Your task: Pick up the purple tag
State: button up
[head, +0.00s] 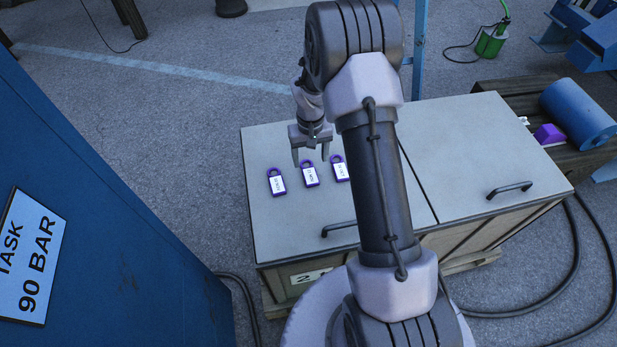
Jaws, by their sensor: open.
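Three purple tags with white labels lie in a row on the pale top of a cabinet (290,230): a left tag (276,182), a middle tag (310,174) and a right tag (339,168). Their label text is too small to read surely. My gripper (310,163) is open and points down at the tags, with its fingertips close to the top of the middle tag in the picture. It appears empty. I cannot tell its exact height above the cabinet top. My arm partly covers the area just right of the right tag.
The cabinet top has two handles, a left one (339,229) and a right one (509,189). A blue cylinder (578,113) and a purple block (549,134) sit on a wooden bench at right. A blue panel with a sign (28,257) stands at left. Hoses lie on the floor.

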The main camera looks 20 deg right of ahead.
aim_at(310, 174)
jog(key=f+b, duration=0.1)
jog(key=f, duration=0.3)
jog(key=f+b, duration=0.2)
jog(key=f, duration=0.2)
jog(key=shift+w+d, duration=0.1)
jog(key=shift+w, duration=0.1)
jog(key=shift+r, duration=0.2)
grip_shut()
